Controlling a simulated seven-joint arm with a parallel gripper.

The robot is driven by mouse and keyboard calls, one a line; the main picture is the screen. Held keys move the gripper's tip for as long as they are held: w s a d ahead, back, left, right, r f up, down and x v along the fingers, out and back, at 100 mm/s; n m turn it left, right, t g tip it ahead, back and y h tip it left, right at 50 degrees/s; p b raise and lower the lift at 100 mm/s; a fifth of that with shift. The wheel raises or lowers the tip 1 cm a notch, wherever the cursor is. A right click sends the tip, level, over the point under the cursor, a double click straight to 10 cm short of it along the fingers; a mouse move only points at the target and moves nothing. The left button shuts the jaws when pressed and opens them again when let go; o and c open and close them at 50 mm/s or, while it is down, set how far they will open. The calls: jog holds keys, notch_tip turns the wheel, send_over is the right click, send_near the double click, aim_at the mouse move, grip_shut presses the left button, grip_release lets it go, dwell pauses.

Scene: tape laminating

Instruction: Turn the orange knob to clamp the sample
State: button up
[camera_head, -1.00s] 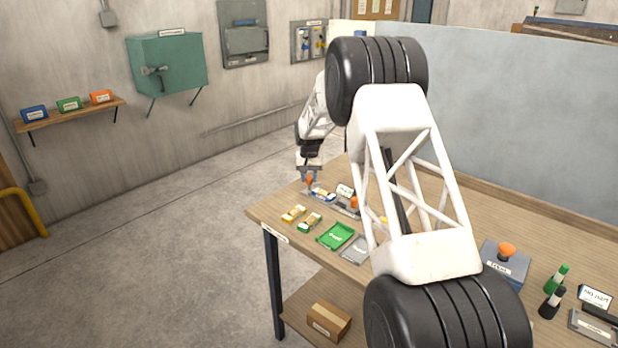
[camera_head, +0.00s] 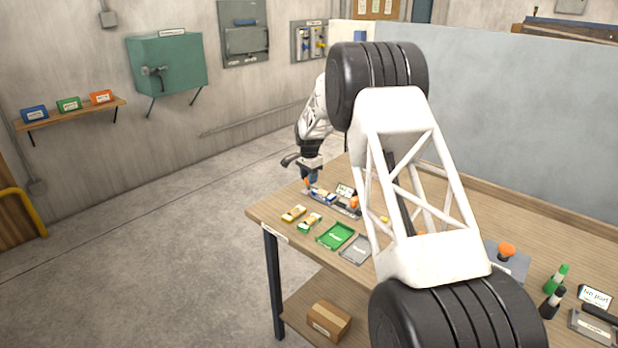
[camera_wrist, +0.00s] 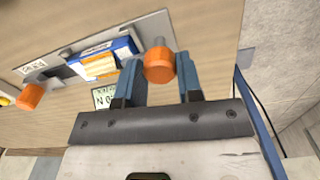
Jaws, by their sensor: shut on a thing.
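In the wrist view, the orange knob (camera_wrist: 159,66) sits at the end of a grey shaft, between the two blue fingers of my gripper (camera_wrist: 160,82). My gripper is shut on the knob. The sample (camera_wrist: 104,58), a blue and white block with a yellowish face, lies in the grey fixture (camera_wrist: 63,55) next to the knob. In the head view, my gripper (camera_head: 309,178) is at the table's far left corner, and the knob (camera_head: 306,183) shows only in part beside it. The sample (camera_head: 323,195) lies just right of it.
A second orange knob (camera_wrist: 30,96) stands at the fixture's other end. A small display (camera_wrist: 104,97) is by the fixture. Two yellow-topped pieces, a green tray (camera_head: 335,236) and a grey tray (camera_head: 357,249) lie nearer on the table. The table edge is close to my gripper.

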jog(key=shift+m, duration=0.4)
jog(key=o, duration=0.9)
jog(key=shift+r, duration=3.9)
